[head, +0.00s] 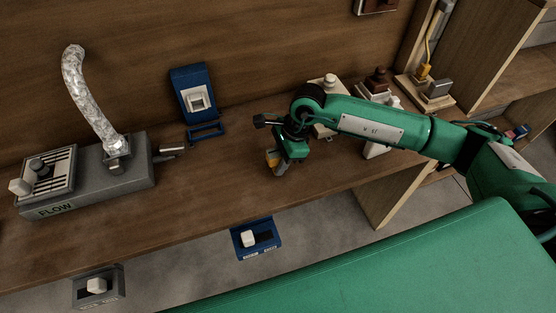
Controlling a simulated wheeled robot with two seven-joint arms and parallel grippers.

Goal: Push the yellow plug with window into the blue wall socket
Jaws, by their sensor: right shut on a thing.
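The blue wall socket (192,84) is a blue plate with a white square opening, leaning against the wooden back wall left of centre. My right gripper (279,166) points down above the bench to the right of the socket, clearly apart from it. It is shut on a small yellow and grey piece, which looks like the yellow plug (272,157). The gripper partly hides the plug, and its window cannot be made out. My left gripper is not in view.
A grey FLOW unit (110,178) with a silver duct (88,95) stands at left. A blue bracket (207,131) sits below the socket. A blue switch box (255,238) hangs in front. Bench between gripper and socket looks clear.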

